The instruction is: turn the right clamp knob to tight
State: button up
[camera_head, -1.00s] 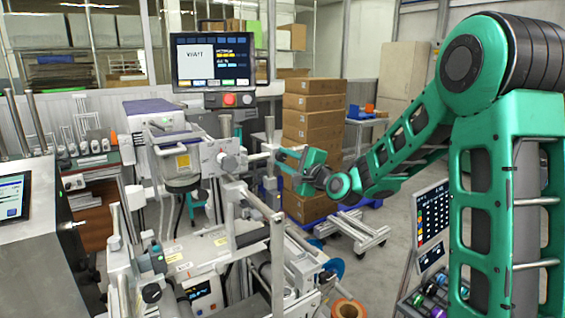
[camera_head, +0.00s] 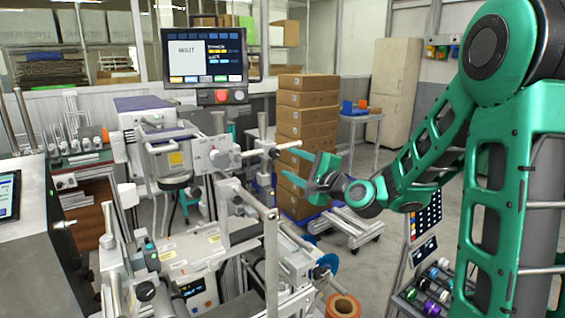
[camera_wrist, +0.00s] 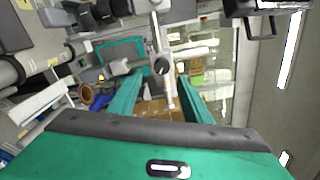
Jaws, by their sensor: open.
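The clamp knob that I take for the right one is a small dark knob (camera_head: 273,153) on a pale horizontal bar, beside an upright post right of the machine's middle. In the wrist view a dark round knob (camera_wrist: 161,66) sits on a pale rod ahead of my fingers. My gripper (camera_head: 287,163) is open and empty, just right of the knob, with its fingers pointing left. In the wrist view my green fingers (camera_wrist: 160,78) stand apart on either side of the rod. I cannot tell whether they touch it. The knob's marking is too small to read.
A monitor (camera_head: 208,56) reading WAIT stands above the machine, with a red button (camera_head: 221,96) below it. Stacked cardboard boxes (camera_head: 307,120) stand behind my gripper. Metal posts and rails (camera_head: 270,250) crowd the space below. The floor to the right has free room.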

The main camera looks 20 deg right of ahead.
jog(key=shift+v, duration=1.5)
jog(key=s+d+f+n+g+h, duration=0.2)
jog(key=s+d+f+n+g, duration=0.1)
jog(key=s+f+n+g, duration=0.4)
jog(key=s+d+f+n+g+h, duration=0.2)
jog(key=s+d+f+n, duration=0.15)
jog(key=s+f, duration=0.35)
jog(key=s+d+g, duration=0.3)
jog(key=s+g, duration=0.1)
jog(key=s, duration=0.9)
jog(key=s+d+n+g+h, duration=0.1)
jog(key=s+d+g, duration=0.3)
jog(key=s, duration=0.9)
jog(key=shift+d, duration=0.25)
jog(key=shift+f+n, duration=0.1)
jog(key=shift+n, duration=0.15)
